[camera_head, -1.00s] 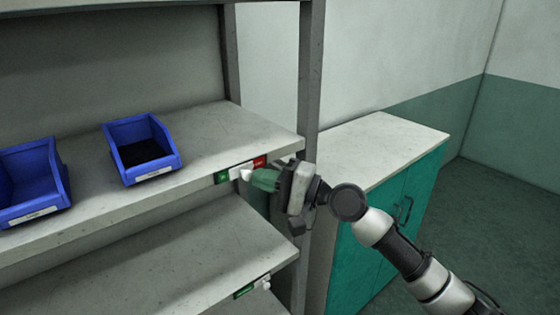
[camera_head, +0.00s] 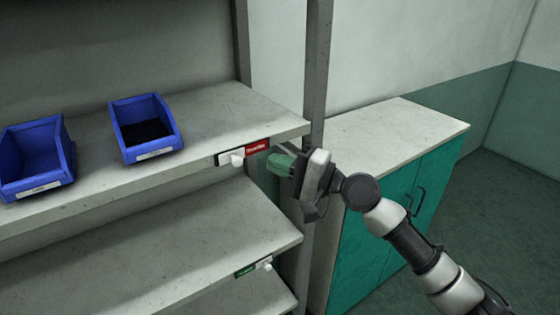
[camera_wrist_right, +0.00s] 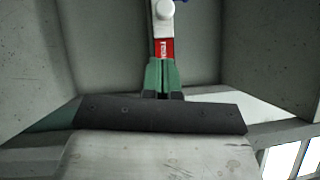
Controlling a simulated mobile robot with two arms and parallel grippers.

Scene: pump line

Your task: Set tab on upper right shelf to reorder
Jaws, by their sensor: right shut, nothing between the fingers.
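The sliding tab (camera_head: 232,158) on the front edge of the upper shelf (camera_head: 215,115) is white with a round knob. It sits at the left end of its strip, with no green showing there. The red label (camera_head: 257,147) is uncovered at the right end. In the right wrist view, the knob (camera_wrist_right: 165,9) is at the top, with the red label (camera_wrist_right: 164,48) below it. My right gripper (camera_head: 274,160) is shut and empty, its green fingertips just right of the knob and apart from it. The fingertips (camera_wrist_right: 160,68) lie by the red label in the wrist view. My left gripper is not in view.
Two blue bins (camera_head: 147,128) (camera_head: 36,160) stand on the upper shelf. The lower shelf has its own tab (camera_head: 264,264) with green (camera_head: 244,271) showing. A grey post (camera_head: 315,70) rises behind my right gripper. A teal cabinet (camera_head: 385,220) stands to the right.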

